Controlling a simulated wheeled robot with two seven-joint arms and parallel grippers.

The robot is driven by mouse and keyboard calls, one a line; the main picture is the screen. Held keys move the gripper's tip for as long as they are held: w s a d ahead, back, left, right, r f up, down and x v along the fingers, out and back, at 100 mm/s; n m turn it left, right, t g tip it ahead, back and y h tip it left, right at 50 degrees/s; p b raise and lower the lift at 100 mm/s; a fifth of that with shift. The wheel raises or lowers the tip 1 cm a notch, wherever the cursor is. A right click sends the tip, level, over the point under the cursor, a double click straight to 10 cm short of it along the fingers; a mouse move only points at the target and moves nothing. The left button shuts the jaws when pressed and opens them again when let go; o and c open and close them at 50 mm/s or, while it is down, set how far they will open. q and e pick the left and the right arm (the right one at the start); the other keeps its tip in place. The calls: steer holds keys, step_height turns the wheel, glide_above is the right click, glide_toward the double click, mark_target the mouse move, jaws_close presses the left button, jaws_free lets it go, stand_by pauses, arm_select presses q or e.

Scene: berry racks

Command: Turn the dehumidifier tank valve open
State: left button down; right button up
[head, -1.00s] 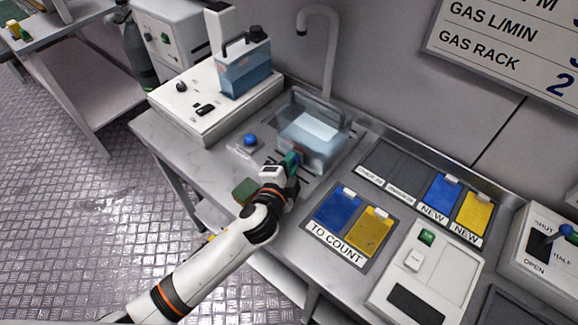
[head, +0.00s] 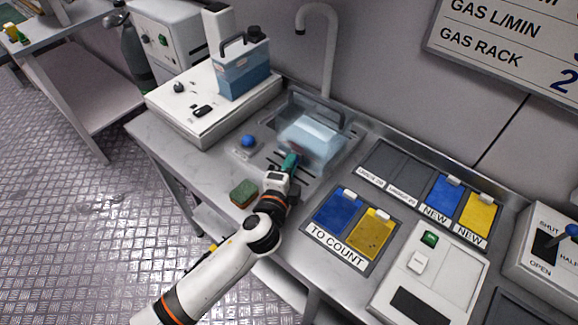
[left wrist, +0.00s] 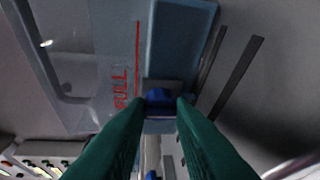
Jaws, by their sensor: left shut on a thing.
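A clear tank (head: 311,140) with a dark handle and bluish water stands on the slotted drain area by the tap. The left wrist view shows its wall with a red FULL mark (left wrist: 120,88). A small blue valve (left wrist: 158,98) sits low on the tank, between my fingertips. My left gripper (head: 291,160) has teal fingers and is shut on this valve at the tank's near side. The fingers hide the valve in the head view, and its turned angle is hard to tell. My right gripper is not in view.
A blue ball knob (head: 248,141) on a small base stands left of the tank. A green sponge (head: 243,193) lies near the bench edge. A second tank (head: 242,72) stands on a white unit (head: 180,108). Blue and yellow cards lie in a tray (head: 318,232) at right.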

arm_select(q)
steer(key=c, duration=1.2)
jaws_free()
steer(key=shift+c, duration=0.2)
steer(key=shift+s, duration=0.1)
steer(key=b+v, duration=0.1)
steer(key=v, duration=1.1)
